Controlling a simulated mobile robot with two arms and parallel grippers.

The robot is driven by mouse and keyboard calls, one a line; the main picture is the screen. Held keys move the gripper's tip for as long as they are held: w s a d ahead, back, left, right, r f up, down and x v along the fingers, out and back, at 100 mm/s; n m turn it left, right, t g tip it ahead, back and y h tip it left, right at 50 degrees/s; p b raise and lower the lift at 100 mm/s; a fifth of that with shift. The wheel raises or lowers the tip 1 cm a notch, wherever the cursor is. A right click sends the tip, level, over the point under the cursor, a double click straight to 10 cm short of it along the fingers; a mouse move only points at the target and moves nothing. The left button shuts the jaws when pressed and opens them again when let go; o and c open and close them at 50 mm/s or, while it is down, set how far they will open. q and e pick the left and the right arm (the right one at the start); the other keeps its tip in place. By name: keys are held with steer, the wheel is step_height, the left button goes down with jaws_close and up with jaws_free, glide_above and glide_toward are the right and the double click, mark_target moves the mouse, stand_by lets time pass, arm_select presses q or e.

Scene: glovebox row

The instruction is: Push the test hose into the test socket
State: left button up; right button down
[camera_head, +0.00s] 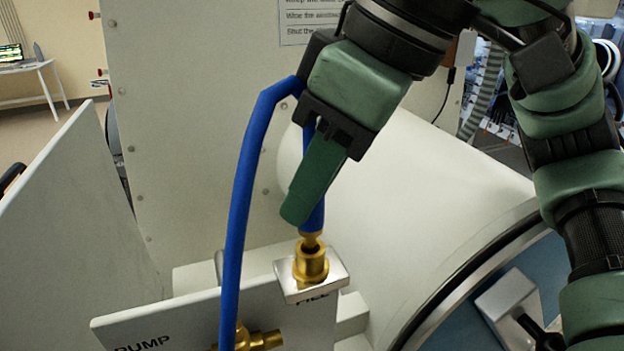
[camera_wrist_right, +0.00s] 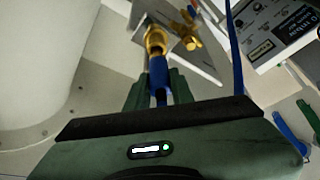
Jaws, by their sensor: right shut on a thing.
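The test hose (camera_head: 238,200) is blue. It loops up from the pump fitting to my right gripper and comes down again to a brass tip (camera_head: 311,239). My right gripper (camera_head: 303,205) is shut on the hose just above this tip, pointing down. The tip is at the mouth of the brass test socket (camera_head: 311,264), above the label FILL; how deep it sits I cannot tell. In the right wrist view the blue hose end (camera_wrist_right: 159,76) lies between the green fingers (camera_wrist_right: 158,92), in line with the brass socket (camera_wrist_right: 155,40). My left gripper is not in view.
A brass fitting (camera_head: 262,340) sits on the white panel (camera_head: 175,318) near the label PUMP. A round blue door (camera_head: 465,322) with a metal latch (camera_head: 507,305) is at lower right. The right wrist view shows an instrument box (camera_wrist_right: 270,35) at upper right.

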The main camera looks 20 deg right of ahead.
steer(key=shift+f+b, duration=0.9)
steer(key=shift+f, duration=0.4)
steer(key=c, duration=1.3)
jaws_free()
steer(key=shift+c, duration=0.2)
steer(key=shift+o, duration=1)
steer(key=shift+s, duration=0.15)
